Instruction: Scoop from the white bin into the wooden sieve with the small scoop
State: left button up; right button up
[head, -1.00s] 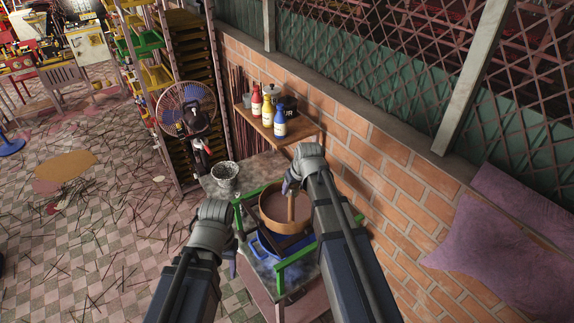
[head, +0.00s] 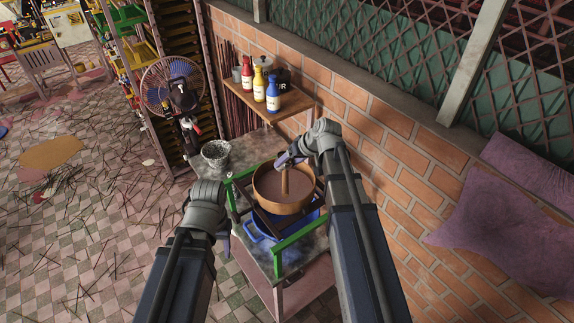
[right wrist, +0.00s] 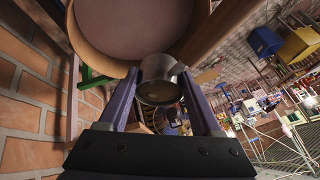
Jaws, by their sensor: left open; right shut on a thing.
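The wooden sieve (head: 257,194), a round tan rim around a brownish surface, sits on the green-edged stand. In the right wrist view the sieve (right wrist: 78,38) fills the upper middle. My right gripper (head: 288,160) is over the sieve's far side, shut on the small scoop. The scoop's metal cup (right wrist: 160,85) shows between the fingers in the right wrist view; its contents are unclear. The white bin (head: 215,161), speckled, stands left of the sieve. My left gripper (head: 225,240) is open, left of the stand, partly hidden by its arm.
A green frame (head: 297,240) and a blue tub (head: 262,238) lie around and under the sieve. A wooden shelf (head: 262,111) with several bottles and a brick wall (head: 370,130) stand behind. A fan (head: 172,85) stands back left. Open floor lies left.

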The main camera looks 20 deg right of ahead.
jog(key=f+y+b, duration=0.2)
jog(key=b, duration=0.1)
jog(key=y+b, duration=0.1)
jog(key=b, duration=0.1)
jog(key=shift+d+f+m+t, duration=0.25)
jog(key=shift+f+m+t, duration=0.15)
pick_arm(q)
notch_tip(320, 180, down, 24)
jog(key=b, duration=1.8)
jog(key=shift+f, duration=0.15)
pick_arm(e)
jog(key=shift+s+d+f+m+t+y, duration=0.1)
jog(key=shift+f+m+t+y, duration=0.1)
jog(key=shift+m+t+y, duration=0.9)
jog(key=shift+s+f+m+t+y, duration=0.15)
jog(key=shift+m+t+y, duration=0.4)
jog(key=shift+y, duration=1.1)
jog(key=shift+w+d+f+m+t+y, duration=0.1)
jog(key=shift+f+m+t+y, duration=0.1)
jog(key=shift+m+t+y, duration=0.7)
jog(key=shift+r+n+y, duration=0.1)
jog(key=shift+n+y, duration=0.15)
jog(key=shift+y, duration=0.2)
